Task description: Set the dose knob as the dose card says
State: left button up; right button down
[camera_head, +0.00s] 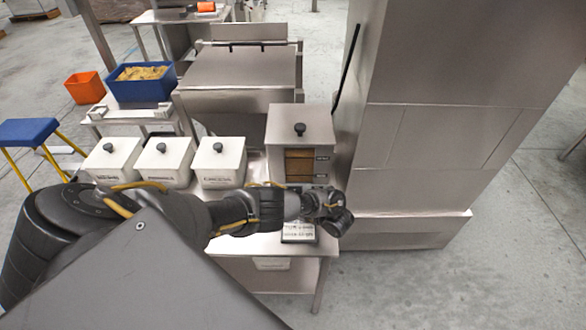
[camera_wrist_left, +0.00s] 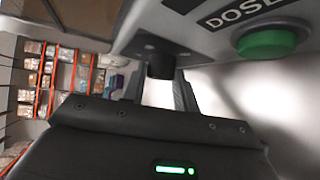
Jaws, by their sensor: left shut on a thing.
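The dispenser (camera_head: 300,128) is a steel box with a brown window and a black lid knob, standing at the right end of the steel table. My left gripper (camera_head: 326,203) is at its lower front. In the left wrist view, the black dose knob (camera_wrist_left: 161,66) sits between the fingers of my left gripper (camera_wrist_left: 160,92), which is shut on it. The knob's pointer and scale are hidden. A green button (camera_wrist_left: 267,43) is beside it, under a partly cut-off DOSE label (camera_wrist_left: 240,12). My right gripper is out of view.
Several white lidded bins (camera_head: 165,162) stand in a row left of the dispenser. A tall steel cabinet (camera_head: 420,150) closes off the right side. A blue crate (camera_head: 140,88) and a blue stool (camera_head: 27,131) are at the left. Floor at the lower right is clear.

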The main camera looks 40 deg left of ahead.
pick_arm(q)
jog(key=o, duration=1)
jog(key=shift+a, duration=0.1)
jog(key=p+v, duration=0.2)
jog(key=v, duration=0.8)
jog(key=shift+s+d+r+p, duration=0.1)
jog(key=shift+d+p, duration=0.25)
jog(key=shift+d, duration=0.05)
